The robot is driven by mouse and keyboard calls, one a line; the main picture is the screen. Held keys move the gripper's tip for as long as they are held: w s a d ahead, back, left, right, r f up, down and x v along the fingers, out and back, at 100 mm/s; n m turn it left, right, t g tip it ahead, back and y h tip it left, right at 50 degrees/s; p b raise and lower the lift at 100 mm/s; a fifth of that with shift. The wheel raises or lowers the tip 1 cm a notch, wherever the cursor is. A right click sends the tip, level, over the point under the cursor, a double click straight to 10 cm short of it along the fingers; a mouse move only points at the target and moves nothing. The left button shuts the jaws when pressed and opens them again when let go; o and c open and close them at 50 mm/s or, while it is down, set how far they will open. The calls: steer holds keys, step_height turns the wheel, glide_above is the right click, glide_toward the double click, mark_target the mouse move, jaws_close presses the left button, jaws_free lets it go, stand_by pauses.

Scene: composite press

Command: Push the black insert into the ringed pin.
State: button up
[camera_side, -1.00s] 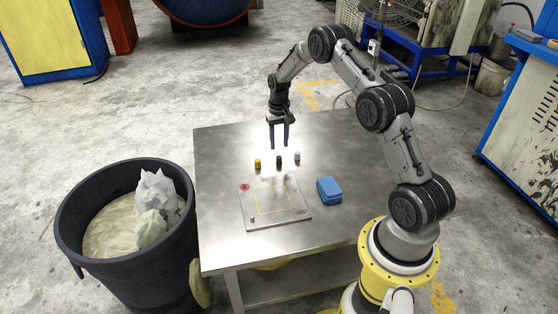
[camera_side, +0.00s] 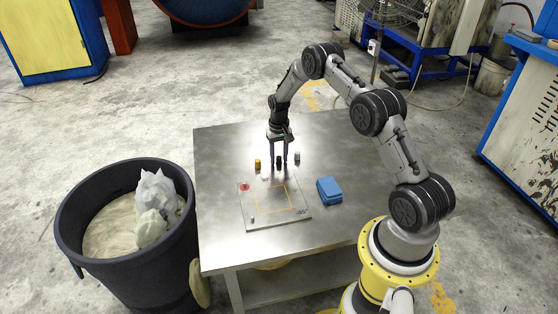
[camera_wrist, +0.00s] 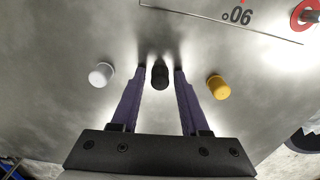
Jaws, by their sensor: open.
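The black insert (camera_side: 279,161) stands upright on the metal table. In the wrist view the black insert (camera_wrist: 160,77) shows between my two purple fingers, with a gap on each side. My gripper (camera_side: 278,163) is open and low around the insert; it also shows in the wrist view (camera_wrist: 160,69). The ringed pin (camera_side: 244,187) is at the plate's far left corner, inside a red ring. In the wrist view the ringed pin (camera_wrist: 311,15) is at the top right, partly cut off.
An orange insert (camera_side: 257,163) and a white insert (camera_side: 297,156) stand on either side of the black one. A marked plate (camera_side: 270,217) lies in front, with a blue box (camera_side: 329,190) to its right. A dark bin (camera_side: 127,262) stands left of the table (camera_side: 225,255).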

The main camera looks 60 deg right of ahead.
jaws_close()
steer(key=shift+r, duration=0.15)
steer(key=shift+r, duration=2.35)
steer(key=shift+c, duration=1.9)
jaws_free()
jaws_close()
